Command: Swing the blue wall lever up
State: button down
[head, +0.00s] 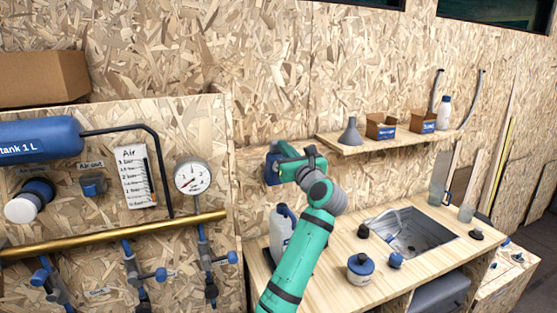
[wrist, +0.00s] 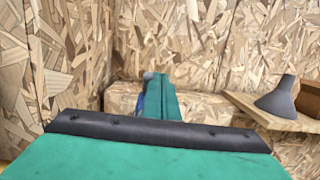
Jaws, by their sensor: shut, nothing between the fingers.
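The blue wall lever (head: 271,167) shows as a small blue part against the chipboard wall, left of the shelf in the head view. Most of it is hidden behind my gripper, so its angle cannot be told. In the wrist view a sliver of blue (wrist: 140,104) shows beside the left side of my fingers. My gripper (head: 284,151) is shut and empty, with its teal fingers at the lever. It also shows in the wrist view (wrist: 160,96), pointing at the wall. Whether the fingers touch the lever cannot be told.
A shelf (head: 400,139) with a grey funnel (head: 350,132) and cardboard boxes is right of my gripper. Below is a workbench with a jug (head: 281,230), a jar (head: 360,268) and a sink (head: 420,235). A panel with a gauge (head: 193,178) and valves stands left.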

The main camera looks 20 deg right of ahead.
jog(key=shift+w+a+r, duration=0.1)
jog(key=shift+w+r, duration=0.65)
jog(key=shift+r, duration=0.15)
jog(key=shift+w+a, duration=0.15)
jog(key=shift+a, duration=0.1)
jog(key=s+r, duration=0.5)
jog(key=r, duration=0.2)
jog(key=shift+d+r, duration=0.25)
jog(key=shift+r, duration=0.05)
